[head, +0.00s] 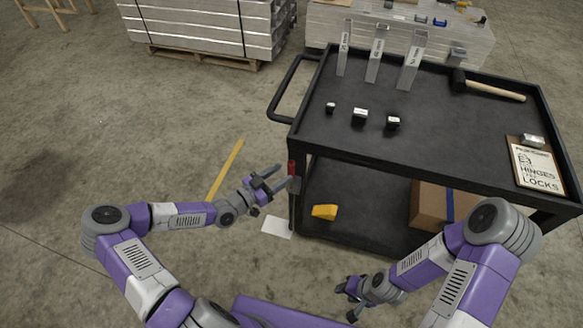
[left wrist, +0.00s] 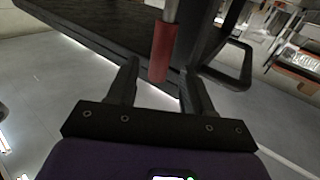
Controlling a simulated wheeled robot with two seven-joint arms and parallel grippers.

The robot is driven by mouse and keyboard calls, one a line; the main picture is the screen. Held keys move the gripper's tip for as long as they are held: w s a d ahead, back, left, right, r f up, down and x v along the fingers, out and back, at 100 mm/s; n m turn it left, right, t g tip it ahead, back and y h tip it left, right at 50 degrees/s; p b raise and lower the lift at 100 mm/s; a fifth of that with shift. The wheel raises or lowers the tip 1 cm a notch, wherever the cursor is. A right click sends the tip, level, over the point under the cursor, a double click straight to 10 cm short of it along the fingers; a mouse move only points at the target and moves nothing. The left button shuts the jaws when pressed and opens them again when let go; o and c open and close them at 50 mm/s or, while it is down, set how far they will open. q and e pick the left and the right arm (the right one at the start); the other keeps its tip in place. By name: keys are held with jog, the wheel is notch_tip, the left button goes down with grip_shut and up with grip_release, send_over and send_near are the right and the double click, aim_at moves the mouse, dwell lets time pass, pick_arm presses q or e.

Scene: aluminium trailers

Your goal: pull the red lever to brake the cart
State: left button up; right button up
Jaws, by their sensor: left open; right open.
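The red lever (head: 291,168) hangs at the near left corner of the black cart (head: 430,135). In the left wrist view the red lever (left wrist: 161,52) sits between the two fingers, toward their tips. My left gripper (head: 279,178) is open at the lever, with its fingers pointing right toward it; the left wrist view also shows the open fingers (left wrist: 158,85). I cannot tell whether either finger touches the lever. My right gripper (head: 352,298) is open and empty, low in front of the cart.
On the cart top are small black blocks (head: 360,116), clear upright holders (head: 378,62), a mallet (head: 494,90) and a clipboard (head: 535,166). A yellow object (head: 324,211) and a cardboard box (head: 428,204) are on the lower shelf.

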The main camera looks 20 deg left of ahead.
aim_at(291, 168)
pick_arm(q)
jog(key=x, duration=0.5)
jog(key=shift+f+b, duration=0.1)
jog(key=shift+b, duration=0.2)
grip_shut()
